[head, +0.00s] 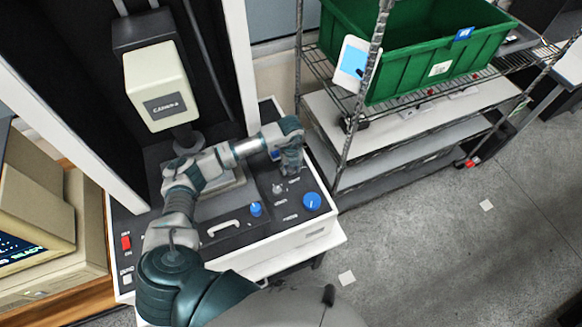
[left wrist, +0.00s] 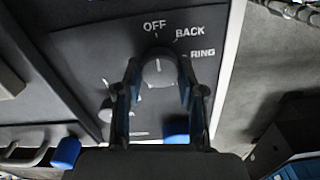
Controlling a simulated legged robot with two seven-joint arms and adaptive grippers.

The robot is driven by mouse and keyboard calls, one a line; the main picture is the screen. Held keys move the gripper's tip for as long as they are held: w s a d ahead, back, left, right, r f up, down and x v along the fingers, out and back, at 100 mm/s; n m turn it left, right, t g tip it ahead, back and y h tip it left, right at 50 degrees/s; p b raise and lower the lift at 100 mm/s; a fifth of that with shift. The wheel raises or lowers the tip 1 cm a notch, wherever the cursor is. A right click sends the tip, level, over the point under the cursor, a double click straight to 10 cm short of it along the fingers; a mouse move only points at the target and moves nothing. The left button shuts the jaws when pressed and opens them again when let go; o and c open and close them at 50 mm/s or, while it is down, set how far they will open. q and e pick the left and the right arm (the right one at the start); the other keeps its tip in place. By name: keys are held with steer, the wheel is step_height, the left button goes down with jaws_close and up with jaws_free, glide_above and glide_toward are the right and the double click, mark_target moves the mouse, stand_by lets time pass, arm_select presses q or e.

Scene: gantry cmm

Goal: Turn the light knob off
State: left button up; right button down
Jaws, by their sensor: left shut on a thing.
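The light knob (left wrist: 158,70) is a dark grey round knob on the black panel, with a pale pointer line. In the left wrist view the labels OFF, BACK and RING stand around it, and the line points roughly up toward OFF. My left gripper (left wrist: 159,80) has its two fingers on either side of the knob, shut on it. In the head view my left gripper (head: 291,160) reaches down to the right back part of the panel and hides the knob there. My right gripper is not in view.
On the same panel are a grey knob (head: 278,189), a large blue knob (head: 312,201), a smaller blue knob (head: 256,209), a white handle (head: 224,228) and a red switch (head: 126,241). A wire rack (head: 341,160) with a green bin (head: 415,60) stands close on the right.

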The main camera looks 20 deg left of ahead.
arm_select(q)
steer(key=shift+w+a+r, duration=0.1)
steer(key=o, duration=0.9)
steer(key=shift+o, duration=1.2)
step_height(320, 180, up, 12)
steer(key=shift+f, duration=0.2)
steer(key=shift+w, duration=0.1)
